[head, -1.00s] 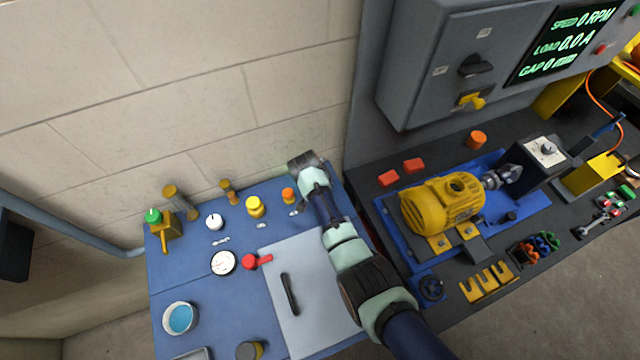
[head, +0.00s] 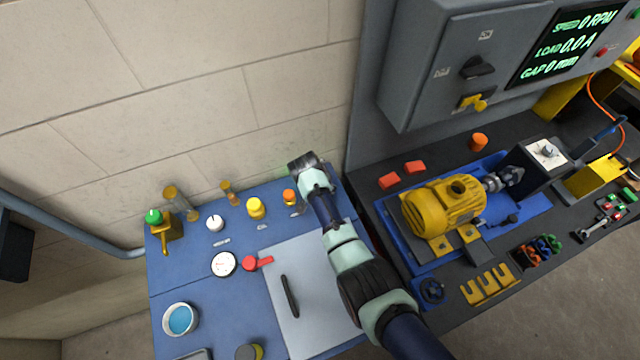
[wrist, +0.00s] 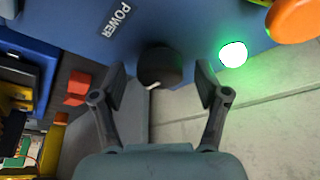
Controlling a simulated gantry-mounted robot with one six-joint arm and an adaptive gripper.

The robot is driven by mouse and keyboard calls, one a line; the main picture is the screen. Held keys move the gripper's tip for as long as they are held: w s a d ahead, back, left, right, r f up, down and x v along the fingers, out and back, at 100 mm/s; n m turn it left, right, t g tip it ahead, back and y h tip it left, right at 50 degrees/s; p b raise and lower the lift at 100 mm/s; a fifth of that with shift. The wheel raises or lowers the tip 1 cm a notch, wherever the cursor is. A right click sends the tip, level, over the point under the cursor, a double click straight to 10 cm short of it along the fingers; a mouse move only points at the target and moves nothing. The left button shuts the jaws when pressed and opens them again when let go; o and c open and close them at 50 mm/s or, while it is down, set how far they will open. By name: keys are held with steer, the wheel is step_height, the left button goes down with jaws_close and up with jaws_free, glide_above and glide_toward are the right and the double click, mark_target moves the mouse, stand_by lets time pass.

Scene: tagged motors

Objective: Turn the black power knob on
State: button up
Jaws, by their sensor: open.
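In the wrist view, a round black knob (wrist: 158,65) with a small pale pointer mark sits on the blue panel beside a POWER label (wrist: 115,20). My gripper (wrist: 160,78) is open, with one finger on each side of the knob. A gap shows on both sides, and I cannot tell how deep the fingertips reach. In the head view, my wrist (head: 308,170) is over the far right corner of the blue panel (head: 200,265), and it hides the knob and fingers.
A lit green lamp (wrist: 233,54) and an orange button (wrist: 293,18) are close to the right finger. Yellow (head: 255,207) and white (head: 215,223) knobs stand further left. A grey cabinet (head: 425,75) with another black switch (head: 477,67) rises at right, near the wall.

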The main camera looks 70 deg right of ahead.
steer(key=v, duration=1.2)
